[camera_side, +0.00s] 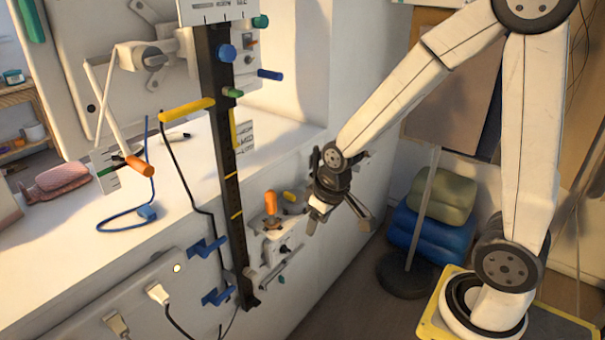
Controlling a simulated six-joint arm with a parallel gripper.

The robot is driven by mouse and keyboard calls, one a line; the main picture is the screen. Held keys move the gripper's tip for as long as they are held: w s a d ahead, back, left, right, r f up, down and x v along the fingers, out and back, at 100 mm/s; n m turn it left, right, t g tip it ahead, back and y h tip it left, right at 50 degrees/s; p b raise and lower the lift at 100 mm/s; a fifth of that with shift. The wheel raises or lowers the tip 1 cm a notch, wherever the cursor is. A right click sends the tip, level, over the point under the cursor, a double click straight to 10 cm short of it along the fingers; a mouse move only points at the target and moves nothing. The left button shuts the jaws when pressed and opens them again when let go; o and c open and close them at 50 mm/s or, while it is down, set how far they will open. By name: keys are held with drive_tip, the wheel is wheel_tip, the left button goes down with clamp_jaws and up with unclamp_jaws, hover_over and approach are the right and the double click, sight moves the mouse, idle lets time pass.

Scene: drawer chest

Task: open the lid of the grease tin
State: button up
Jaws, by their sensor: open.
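I cannot make out a thing that is surely the grease tin. A small round teal container (14,77) stands on the wooden shelf at the far left edge, too small to tell whether it is a tin or has a lid. My gripper (338,222) is open, with its fingers spread and pointing down. It hangs in the air right of the wall panel with the orange knob (271,202), and nothing shows between its fingers. It is far from the teal container.
A dark upright rail (222,150) with colored pegs stands before the white ledge (60,290). Blue and green cushions (437,230) are stacked behind a pole at right. Floor below my gripper looks clear.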

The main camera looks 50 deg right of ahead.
drive_tip(key=w+d+f, duration=0.2)
drive_tip(key=w+d, duration=0.6)
drive_tip(key=w, duration=0.4)
drive_tip(key=t, duration=0.2)
approach(290, 194)
drive_tip(key=shift+w+d+f, duration=0.1)
drive_tip(key=shift+w+f, duration=0.45)
drive_tip(key=shift+f, duration=0.1)
drive_tip(key=shift+f, duration=0.15)
drive_tip(key=shift+x, duration=3.75)
drive_tip(key=shift+s, duration=0.1)
clamp_jaws()
